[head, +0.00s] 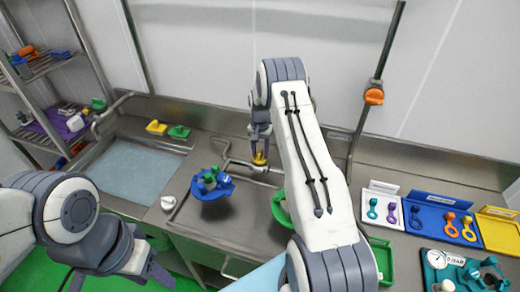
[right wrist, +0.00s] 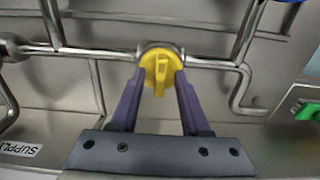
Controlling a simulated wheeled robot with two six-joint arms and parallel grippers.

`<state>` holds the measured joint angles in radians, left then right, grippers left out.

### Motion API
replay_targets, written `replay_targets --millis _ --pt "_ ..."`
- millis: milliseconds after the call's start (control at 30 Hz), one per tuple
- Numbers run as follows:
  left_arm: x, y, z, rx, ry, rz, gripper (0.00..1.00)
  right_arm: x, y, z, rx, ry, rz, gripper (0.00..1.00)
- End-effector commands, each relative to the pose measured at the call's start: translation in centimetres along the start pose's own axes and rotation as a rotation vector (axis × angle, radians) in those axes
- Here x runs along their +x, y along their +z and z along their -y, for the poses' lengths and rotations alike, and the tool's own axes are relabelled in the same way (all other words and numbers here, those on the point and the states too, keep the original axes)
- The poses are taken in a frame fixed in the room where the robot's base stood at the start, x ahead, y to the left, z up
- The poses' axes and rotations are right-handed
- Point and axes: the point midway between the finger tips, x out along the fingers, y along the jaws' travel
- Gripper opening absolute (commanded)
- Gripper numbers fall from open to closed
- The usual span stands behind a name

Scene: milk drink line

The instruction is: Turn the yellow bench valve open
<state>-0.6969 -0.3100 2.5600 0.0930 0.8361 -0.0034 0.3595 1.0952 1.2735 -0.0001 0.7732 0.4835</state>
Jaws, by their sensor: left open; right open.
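The yellow bench valve (right wrist: 160,70) is a round knob with a raised grip bar, set on a horizontal steel pipe. In the right wrist view the bar points roughly up and down the picture. My right gripper (right wrist: 160,78) is open, with one finger on each side of the yellow knob; I cannot tell whether they touch it. In the head view the valve (head: 259,159) shows small below my right gripper (head: 260,140), partly hidden by it. My left gripper (head: 115,285) is open and empty at the lower left, far from the valve.
A blue round part with green pieces (head: 211,184) stands left of the valve. A water-filled sink (head: 135,170) lies further left. A SUPPLY label (right wrist: 20,149) is left of the gripper.

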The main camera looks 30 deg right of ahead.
Motion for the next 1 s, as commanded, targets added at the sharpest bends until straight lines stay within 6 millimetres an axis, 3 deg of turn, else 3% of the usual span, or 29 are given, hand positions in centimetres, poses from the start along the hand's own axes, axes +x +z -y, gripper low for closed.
replay_targets --millis 200,233,333,367,767,1000 --pt "0.0 0.0 0.0 0.0 0.0 0.0 0.5 0.1 0.0 0.0 0.0 0.0 0.0 0.46" --pt "0.0 0.0 0.0 0.0 0.0 0.0 0.5 0.1 0.0 0.0 0.0 0.0 0.0 0.42" --pt "0.0 0.0 0.0 0.0 0.0 0.0 0.5 0.1 0.0 0.0 0.0 0.0 0.0 0.04" --pt "0.0 0.0 0.0 0.0 0.0 0.0 0.5 0.1 0.0 0.0 0.0 0.0 0.0 0.0" --pt "0.5 0.0 0.0 -0.001 0.0 0.0 0.5 0.1 0.0 0.0 -0.039 0.0 -0.001 0.0" --pt "1.9 0.1 0.1 -0.003 0.0 0.0 0.5 0.3 0.0 0.0 -0.176 0.0 -0.001 0.0"
